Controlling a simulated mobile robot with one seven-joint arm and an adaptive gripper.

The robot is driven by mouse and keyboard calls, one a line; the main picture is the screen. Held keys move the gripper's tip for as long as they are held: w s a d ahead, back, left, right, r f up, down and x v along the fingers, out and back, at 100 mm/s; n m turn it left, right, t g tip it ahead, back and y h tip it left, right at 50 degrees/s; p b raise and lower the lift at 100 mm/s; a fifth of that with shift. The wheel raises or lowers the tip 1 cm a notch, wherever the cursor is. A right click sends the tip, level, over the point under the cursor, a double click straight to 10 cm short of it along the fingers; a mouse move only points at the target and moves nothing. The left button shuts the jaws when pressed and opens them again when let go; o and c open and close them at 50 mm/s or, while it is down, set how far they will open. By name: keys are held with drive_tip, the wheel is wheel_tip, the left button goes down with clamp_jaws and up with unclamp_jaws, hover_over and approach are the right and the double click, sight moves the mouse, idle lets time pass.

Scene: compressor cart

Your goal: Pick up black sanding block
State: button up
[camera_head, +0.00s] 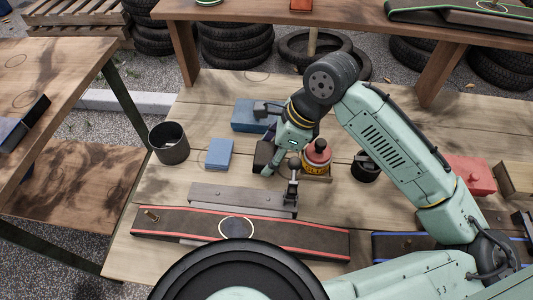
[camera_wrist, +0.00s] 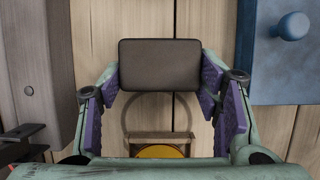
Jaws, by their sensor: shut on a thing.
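The black sanding block (camera_wrist: 160,65) is a dark, rounded rectangular block at the top centre of the wrist view. The purple-padded fingers of my gripper (camera_wrist: 160,85) close on its left and right sides. In the head view my gripper (camera_head: 272,160) points down over the wooden table, and the dark block (camera_head: 262,155) shows beside its fingers. Whether the block touches the table is hard to tell.
A blue block with a knob (camera_head: 250,116) lies behind the gripper. A blue pad (camera_head: 219,153) and a dark cup (camera_head: 169,142) are left. A red-edged belt board (camera_head: 180,222) lies in front.

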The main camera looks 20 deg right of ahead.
sight(271, 153)
drive_tip(key=shift+r, duration=0.15)
wheel_tip(271, 153, up, 10)
drive_tip(key=shift+f, duration=0.1)
idle(0.3)
